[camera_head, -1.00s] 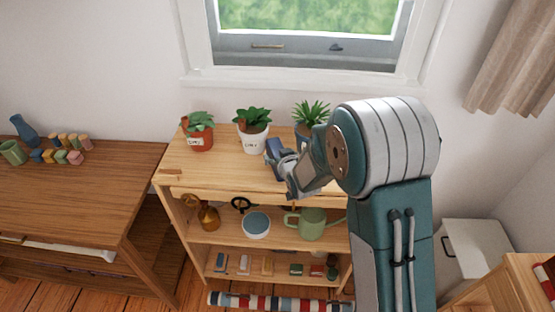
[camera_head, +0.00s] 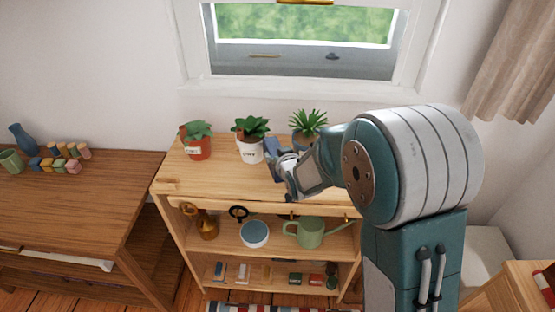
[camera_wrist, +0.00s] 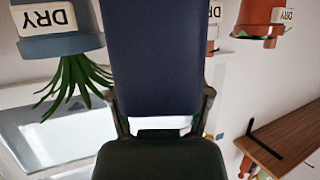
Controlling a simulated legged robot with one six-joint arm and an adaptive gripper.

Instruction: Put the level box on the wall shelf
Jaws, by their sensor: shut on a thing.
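My gripper (camera_head: 279,164) is shut on a dark blue box (camera_head: 273,146), held near the top of the wooden shelf unit, in front of the potted plants. In the wrist view the box (camera_wrist: 155,55) fills the upper middle, between the two fingers of my gripper (camera_wrist: 163,108). The wrist picture is upside down. A brown wooden board with a black bracket (camera_wrist: 285,140) on the wall at its right looks like the wall shelf. I cannot see this board in the head view. Whether the box touches the unit's top is unclear.
A terracotta pot (camera_head: 197,149), a white pot (camera_head: 250,150) and a spiky plant (camera_head: 308,121) stand along the back of the unit top (camera_head: 215,180). Lower shelves hold a green watering can (camera_head: 310,232) and a bowl (camera_head: 254,234). A desk (camera_head: 65,205) stands left; the window is behind.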

